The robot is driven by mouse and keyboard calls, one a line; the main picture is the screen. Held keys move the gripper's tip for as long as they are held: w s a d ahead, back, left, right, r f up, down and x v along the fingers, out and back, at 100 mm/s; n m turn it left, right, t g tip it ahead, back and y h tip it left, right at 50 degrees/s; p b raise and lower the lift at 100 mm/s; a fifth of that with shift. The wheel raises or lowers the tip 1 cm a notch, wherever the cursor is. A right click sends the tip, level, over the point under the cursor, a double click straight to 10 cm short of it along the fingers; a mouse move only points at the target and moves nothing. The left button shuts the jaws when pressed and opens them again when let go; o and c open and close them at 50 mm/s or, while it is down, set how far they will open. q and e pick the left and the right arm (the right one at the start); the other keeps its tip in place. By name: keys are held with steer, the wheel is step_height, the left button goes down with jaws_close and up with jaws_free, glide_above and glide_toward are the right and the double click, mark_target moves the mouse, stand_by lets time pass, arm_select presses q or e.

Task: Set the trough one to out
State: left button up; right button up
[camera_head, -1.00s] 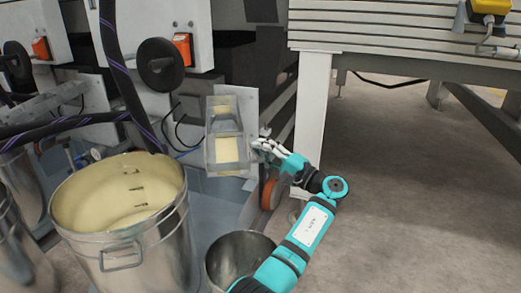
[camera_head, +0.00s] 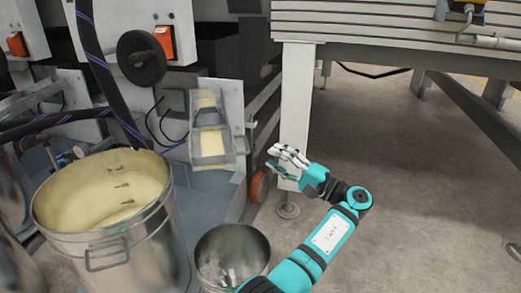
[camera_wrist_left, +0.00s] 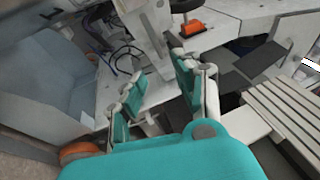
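The trough (camera_head: 231,155) is a small grey metal box with pale yellow inside, in the head view left of centre. It sits slanted in front of a light plate, its lower end toward me. My left gripper (camera_head: 278,160) is to the right of the trough and apart from it, with nothing held. In the left wrist view its fingers (camera_wrist_left: 158,95) are spread, with a gap between them. I cannot make out the trough for certain in the wrist view. My right gripper is not in view.
A large metal bucket of yellow liquid (camera_head: 150,235) stands at lower left, and a smaller metal bucket (camera_head: 262,248) below the trough. A black handwheel (camera_head: 134,58) is on the machine. A white table leg (camera_head: 294,110) is close behind my gripper. Open floor (camera_head: 420,190) lies right.

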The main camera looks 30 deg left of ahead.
arm_select(q)
steer(key=shift+v, duration=1.35)
